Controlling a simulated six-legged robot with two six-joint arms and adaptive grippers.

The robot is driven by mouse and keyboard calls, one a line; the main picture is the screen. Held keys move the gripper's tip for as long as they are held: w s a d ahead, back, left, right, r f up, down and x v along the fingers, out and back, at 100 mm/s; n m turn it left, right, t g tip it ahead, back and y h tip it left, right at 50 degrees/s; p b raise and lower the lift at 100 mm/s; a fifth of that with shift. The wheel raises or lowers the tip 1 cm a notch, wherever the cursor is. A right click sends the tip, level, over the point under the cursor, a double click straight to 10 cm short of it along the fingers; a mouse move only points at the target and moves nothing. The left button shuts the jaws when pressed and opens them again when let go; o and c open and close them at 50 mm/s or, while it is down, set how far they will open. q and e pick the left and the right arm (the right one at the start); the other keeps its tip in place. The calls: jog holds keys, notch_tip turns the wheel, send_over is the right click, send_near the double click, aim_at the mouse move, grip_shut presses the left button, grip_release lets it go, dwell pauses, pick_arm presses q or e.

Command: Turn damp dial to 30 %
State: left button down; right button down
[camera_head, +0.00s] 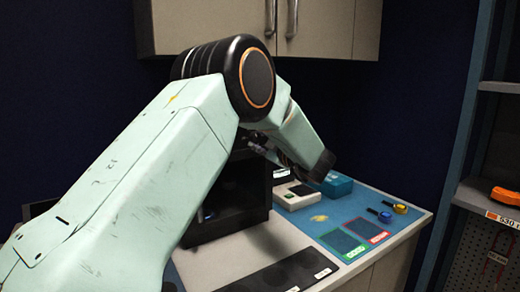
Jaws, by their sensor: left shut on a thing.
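My left arm fills the left and middle of the view, and its forearm bends down to the right. My left gripper (265,147) shows only as a small dark part below the forearm, at the upper right of a black box-shaped device (240,200). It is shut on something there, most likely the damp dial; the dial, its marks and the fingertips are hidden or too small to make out. I cannot read the dial's setting. My right gripper is not in view.
A blue mat (340,212) has green and red squares, and blue and yellow small items. Cupboards (320,30) hang above. A shelf (490,200) stands right, holding an orange item (505,195).

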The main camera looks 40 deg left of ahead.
pick_arm(q)
jog(key=shift+f+n+b, duration=0.25)
jog(key=shift+n+b, duration=0.1)
jog(key=shift+n, duration=0.05)
dwell(0.4)
jog(key=c, duration=1.4)
grip_release()
jog(key=o, duration=0.4)
jog(key=shift+s+d+r, duration=0.15)
jog(key=shift+d+r, duration=0.05)
jog(key=shift+r, duration=0.1)
jog(key=shift+a, duration=0.15)
